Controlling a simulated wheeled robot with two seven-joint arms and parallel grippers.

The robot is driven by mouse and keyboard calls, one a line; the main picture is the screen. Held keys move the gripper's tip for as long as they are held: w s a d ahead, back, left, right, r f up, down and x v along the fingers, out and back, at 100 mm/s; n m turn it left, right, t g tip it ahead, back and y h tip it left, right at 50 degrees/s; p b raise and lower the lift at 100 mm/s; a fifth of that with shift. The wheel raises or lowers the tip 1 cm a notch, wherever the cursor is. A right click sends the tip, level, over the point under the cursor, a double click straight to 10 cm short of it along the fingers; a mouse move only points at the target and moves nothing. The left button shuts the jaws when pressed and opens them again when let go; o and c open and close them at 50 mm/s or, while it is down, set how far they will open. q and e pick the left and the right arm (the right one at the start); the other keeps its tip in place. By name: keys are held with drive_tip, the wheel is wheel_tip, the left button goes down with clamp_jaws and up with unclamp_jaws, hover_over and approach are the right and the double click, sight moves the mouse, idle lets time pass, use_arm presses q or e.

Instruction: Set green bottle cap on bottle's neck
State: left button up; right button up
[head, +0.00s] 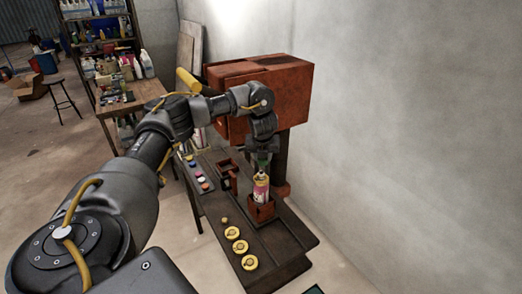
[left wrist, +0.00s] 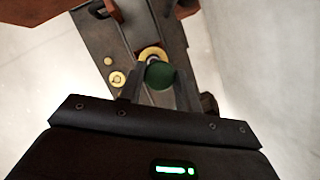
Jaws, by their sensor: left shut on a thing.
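My left gripper (head: 263,156) is shut on the green bottle cap (left wrist: 160,75), which sits between the two fingertips in the left wrist view. The bottle (head: 261,188), with a pink, white and yellow label, stands upright in a rust-brown holder (head: 262,212) on the dark bench. The gripper is just above the bottle's top. In the left wrist view the cap hides part of the bottle (left wrist: 151,52) under it. I cannot tell whether the cap touches the neck. My right gripper is not in view.
Several yellow round pieces (head: 240,247) lie on the bench's near part. Small coloured caps (head: 200,178) lie in a row at its left. An empty brown holder (head: 227,174) stands behind the bottle. A rusty red box (head: 262,85) rises at the back, and a bare wall is on the right.

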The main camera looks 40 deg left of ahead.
sight(261, 173)
use_arm(q)
drive_tip(key=shift+a+r+m, duration=0.1)
drive_tip(key=shift+a+m, duration=0.2)
drive_tip(key=shift+a, duration=0.2)
drive_tip(key=shift+d+f, duration=0.1)
drive_tip(key=shift+f, duration=0.85)
drive_tip(key=shift+f+b, duration=0.9)
drive_tip(key=shift+f, duration=0.55)
drive_tip(key=shift+w, duration=0.2)
drive_tip(key=shift+f, duration=0.15)
drive_tip(key=shift+f+b, duration=0.3)
drive_tip(key=shift+f, duration=0.4)
